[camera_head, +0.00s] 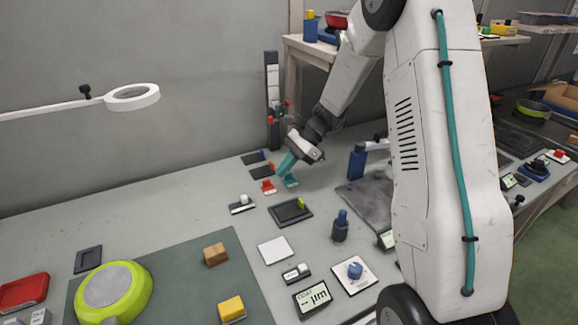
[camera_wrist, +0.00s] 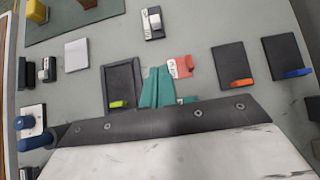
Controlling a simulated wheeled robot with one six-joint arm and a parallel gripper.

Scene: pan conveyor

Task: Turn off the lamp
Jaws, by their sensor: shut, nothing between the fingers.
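The lamp (camera_head: 132,96) is a white ring on a pale arm against the left wall; I cannot tell whether it is lit. My gripper (camera_head: 284,168) points down over the back of the bench, its teal fingers (camera_wrist: 159,72) shut and empty. Just beside the fingers is a small red-topped piece (camera_head: 268,187), also in the wrist view (camera_wrist: 182,66). A small teal-topped piece (camera_head: 291,182) is partly hidden by my gripper in the wrist view. A black-and-white switch (camera_head: 241,205) lies nearer the front, also in the wrist view (camera_wrist: 152,23). Which control belongs to the lamp is not visible.
A black frame with a green tab (camera_head: 290,212) lies close by. Dark plates with orange (camera_wrist: 229,66) and blue (camera_wrist: 287,58) tabs lie on the other side. A blue knob (camera_head: 355,270), a display (camera_head: 312,297) and a green pan (camera_head: 113,292) are nearer the front.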

